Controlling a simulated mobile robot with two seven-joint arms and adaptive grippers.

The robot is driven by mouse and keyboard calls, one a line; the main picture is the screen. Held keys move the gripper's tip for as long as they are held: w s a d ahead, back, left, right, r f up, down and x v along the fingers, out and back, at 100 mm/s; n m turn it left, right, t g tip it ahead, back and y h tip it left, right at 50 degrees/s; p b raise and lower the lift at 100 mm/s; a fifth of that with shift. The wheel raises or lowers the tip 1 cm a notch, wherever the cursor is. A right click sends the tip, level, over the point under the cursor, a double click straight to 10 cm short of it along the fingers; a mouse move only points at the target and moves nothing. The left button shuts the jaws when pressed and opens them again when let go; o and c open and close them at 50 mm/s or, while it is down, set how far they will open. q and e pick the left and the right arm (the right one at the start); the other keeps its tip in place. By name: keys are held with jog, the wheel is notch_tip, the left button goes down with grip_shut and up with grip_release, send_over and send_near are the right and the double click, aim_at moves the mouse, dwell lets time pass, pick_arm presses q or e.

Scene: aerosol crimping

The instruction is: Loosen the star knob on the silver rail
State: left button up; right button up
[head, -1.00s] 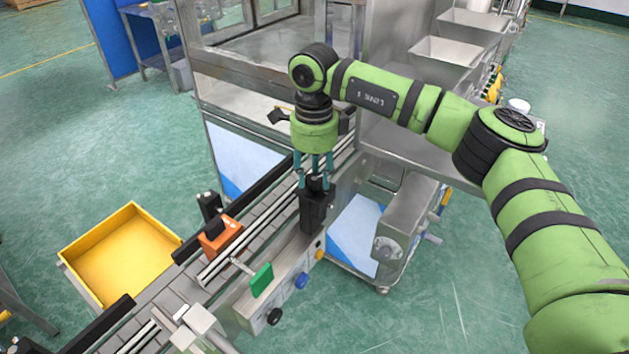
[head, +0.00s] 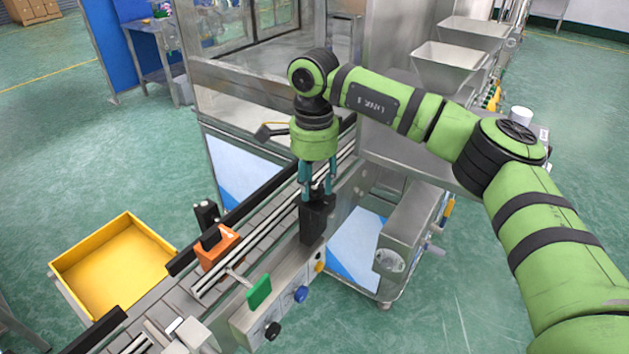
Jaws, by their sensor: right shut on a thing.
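My right gripper (head: 317,193) points straight down, its teal fingers shut around the small black star knob at the top of a black block (head: 316,222). The fingers hide most of the knob. The block stands upright at the near side of the conveyor, beside the silver rail (head: 262,240), which runs diagonally along the belt. My left gripper is not in view.
An orange block (head: 217,248) with a black top sits by the belt. A green plate (head: 259,292) and a blue button (head: 301,294) are on the conveyor's front side. A yellow tray (head: 113,268) lies at left. A steel cabinet stands behind my right arm.

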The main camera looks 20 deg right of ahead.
aim_at(313, 187)
jog(key=shift+a+r, duration=0.1)
jog(key=o, duration=1.1)
jog(key=shift+o, duration=0.2)
notch_tip(313, 187, up, 12)
